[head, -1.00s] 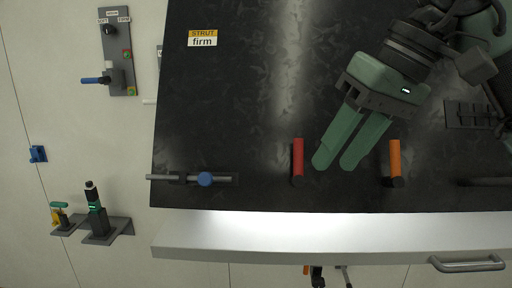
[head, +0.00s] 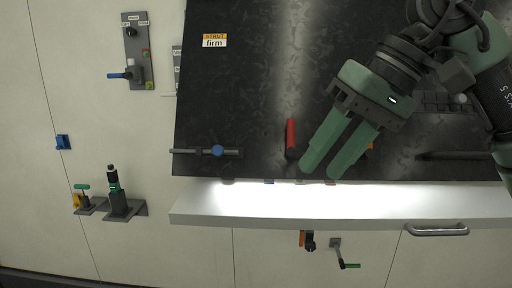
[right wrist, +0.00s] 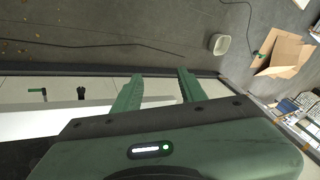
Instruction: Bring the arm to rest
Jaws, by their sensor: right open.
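My right gripper (head: 319,173) is in the head view, coming in from the upper right over the dark panel (head: 255,85). Its two green fingers are apart with nothing between them. In the right wrist view the same gripper (right wrist: 157,76) shows its fingers spread and empty, with floor beyond the tips. In the head view a red handle (head: 291,136) is just left of the fingers, apart from them in the picture. An orange handle (head: 370,146) is mostly hidden behind the gripper. My left gripper is not in view.
A white ledge (head: 300,205) runs below the panel, with a metal bar handle (head: 436,230). A blue-knobbed rod (head: 217,151) is at the panel's lower left. A switch plate (head: 138,50) and shelf tool (head: 116,195) are on the wall. An open cardboard box (right wrist: 283,55) and a bin (right wrist: 219,44) are on the floor.

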